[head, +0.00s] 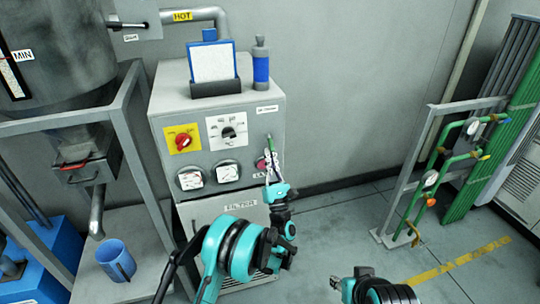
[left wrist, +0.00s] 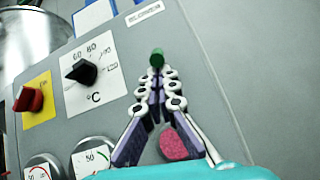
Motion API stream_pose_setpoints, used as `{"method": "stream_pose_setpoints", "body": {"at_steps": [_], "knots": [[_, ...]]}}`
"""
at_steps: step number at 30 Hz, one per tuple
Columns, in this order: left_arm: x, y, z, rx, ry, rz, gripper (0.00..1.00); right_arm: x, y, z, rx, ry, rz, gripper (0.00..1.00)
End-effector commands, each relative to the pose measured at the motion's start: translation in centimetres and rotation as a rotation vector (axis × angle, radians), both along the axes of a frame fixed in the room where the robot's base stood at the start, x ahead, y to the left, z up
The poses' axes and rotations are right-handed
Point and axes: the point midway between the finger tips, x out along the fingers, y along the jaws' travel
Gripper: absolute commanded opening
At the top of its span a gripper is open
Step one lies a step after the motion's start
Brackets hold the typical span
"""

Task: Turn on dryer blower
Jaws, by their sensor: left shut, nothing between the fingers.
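The grey dryer control box (head: 265,118) carries a green button (left wrist: 157,57) on the right of its front, below a small label (left wrist: 145,13) that is too small to read. My left gripper (head: 270,153) is shut and empty, its fingertips (left wrist: 157,70) right at the green button. The tips overlap the button's lower edge in the left wrist view; I cannot tell whether they touch or press it. A red button (left wrist: 178,143) sits below, partly hidden behind the fingers.
A red knob on a yellow plate (head: 183,141), a black dial (head: 228,131) and two round gauges (head: 190,180) are left of the fingers. A blue bottle (head: 261,65) and a paper holder (head: 215,88) stand on top. A pipe rack (head: 432,180) is at the right.

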Motion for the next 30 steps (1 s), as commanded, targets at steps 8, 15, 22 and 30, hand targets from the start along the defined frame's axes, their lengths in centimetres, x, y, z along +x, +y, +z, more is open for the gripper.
{"method": "stream_pose_setpoints", "body": {"at_steps": [8,15,22,30], "knots": [[-0.3,-0.1,0.2,-0.023,0.072,-0.002,0.00,0.0,0.0,0.5,0.000,0.000,0.000,0.40],[-0.5,-0.2,0.4,-0.049,0.152,-0.001,0.00,0.0,0.0,1.0,0.000,0.000,0.000,0.40],[-0.7,-0.3,0.7,-0.064,0.196,-0.002,0.00,0.0,0.0,1.5,0.000,0.000,0.000,0.40],[-1.1,-0.4,1.2,-0.088,0.271,-0.001,0.00,0.0,0.0,2.5,0.000,0.000,0.000,0.40]]}}
